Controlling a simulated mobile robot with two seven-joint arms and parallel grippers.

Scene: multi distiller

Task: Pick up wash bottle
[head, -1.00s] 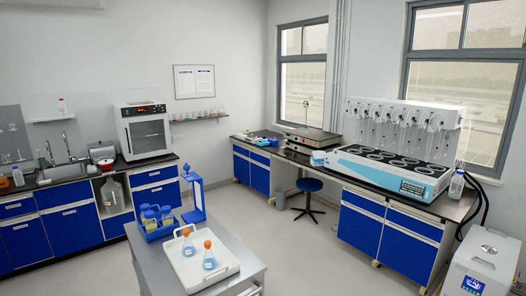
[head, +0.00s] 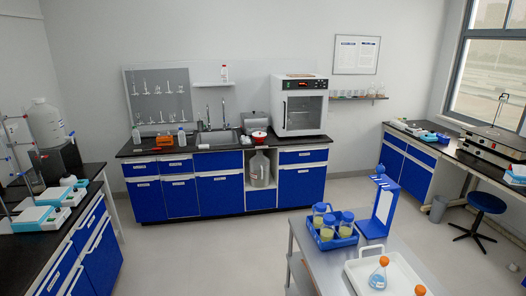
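No bottle in view can be told for certain as the wash bottle. Small bottles stand by the sink on the back counter: a whitish one with an orange part (head: 136,135) at the left and a clear one (head: 181,139) nearer the sink. Another small white bottle (head: 224,75) stands on the little wall shelf. All are too small to make out a spout. Neither of my grippers is in view.
A metal table (head: 325,262) stands front right, with a blue rack of bottles (head: 325,238), a white tray (head: 400,268) and a blue stand (head: 384,205). The back counter (head: 240,147) bears a white oven (head: 300,105). Open floor (head: 215,250) lies in the middle.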

